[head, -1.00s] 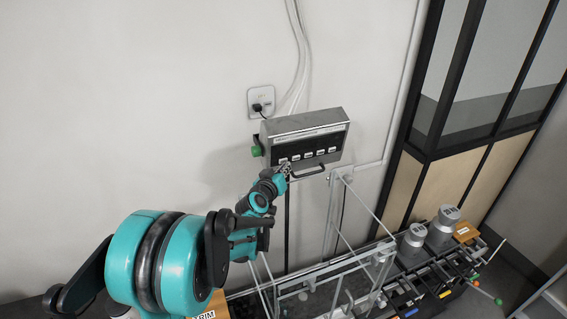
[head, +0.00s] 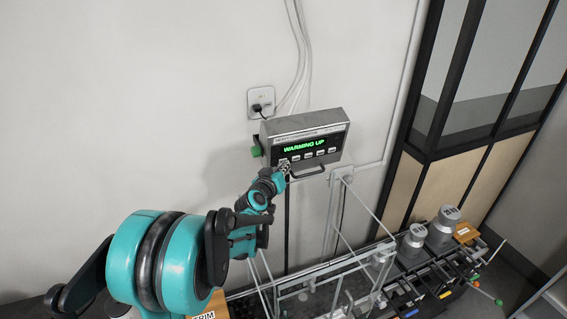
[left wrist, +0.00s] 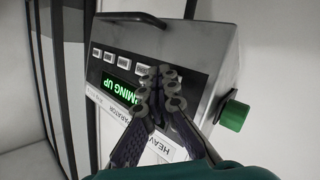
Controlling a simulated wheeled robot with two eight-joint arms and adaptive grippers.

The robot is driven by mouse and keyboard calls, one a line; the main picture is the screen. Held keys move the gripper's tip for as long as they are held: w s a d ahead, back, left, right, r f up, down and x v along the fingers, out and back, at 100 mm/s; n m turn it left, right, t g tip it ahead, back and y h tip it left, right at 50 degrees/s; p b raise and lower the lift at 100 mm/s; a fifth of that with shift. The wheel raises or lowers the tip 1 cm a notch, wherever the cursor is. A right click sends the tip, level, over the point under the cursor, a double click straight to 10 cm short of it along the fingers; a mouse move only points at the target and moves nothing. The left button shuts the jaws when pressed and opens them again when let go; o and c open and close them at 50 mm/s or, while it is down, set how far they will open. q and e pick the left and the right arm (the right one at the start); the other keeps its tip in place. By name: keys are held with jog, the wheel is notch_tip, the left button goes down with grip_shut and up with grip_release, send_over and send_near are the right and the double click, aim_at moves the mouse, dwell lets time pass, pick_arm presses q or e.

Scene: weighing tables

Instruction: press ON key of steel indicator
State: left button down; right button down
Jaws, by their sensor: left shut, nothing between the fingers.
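The steel indicator (head: 331,121) is a grey metal box on the wall in the head view. Its dark display glows green with "WARMING UP". A row of small pale keys runs below the display, and a green knob (head: 256,151) sits on its left side. In the left wrist view the gripper (left wrist: 163,78) covers that key, so contact cannot be made out. My right gripper is not in view.
A wall socket (head: 261,101) with a black plug is above the indicator. Below stands a clear-sided frame (head: 335,290) with thin metal rods. Grey cylindrical weights (head: 441,229) stand to its right. Dark-framed panels (head: 450,150) are at the right.

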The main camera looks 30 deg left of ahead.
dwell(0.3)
pick_arm(q)
jog(key=shift+s+d+f, duration=0.1)
jog(key=shift+s+d, duration=0.45)
jog(key=shift+d, duration=0.05)
jog(key=shift+s+d+f+b, duration=0.2)
jog(key=shift+s+d+b, duration=0.1)
jog(key=shift+s+d, duration=0.55)
jog(key=shift+s+d+f+b, duration=0.15)
jog(key=shift+s+d+b, duration=0.15)
jog(key=shift+s+d, duration=0.55)
jog(key=shift+w+d, duration=0.1)
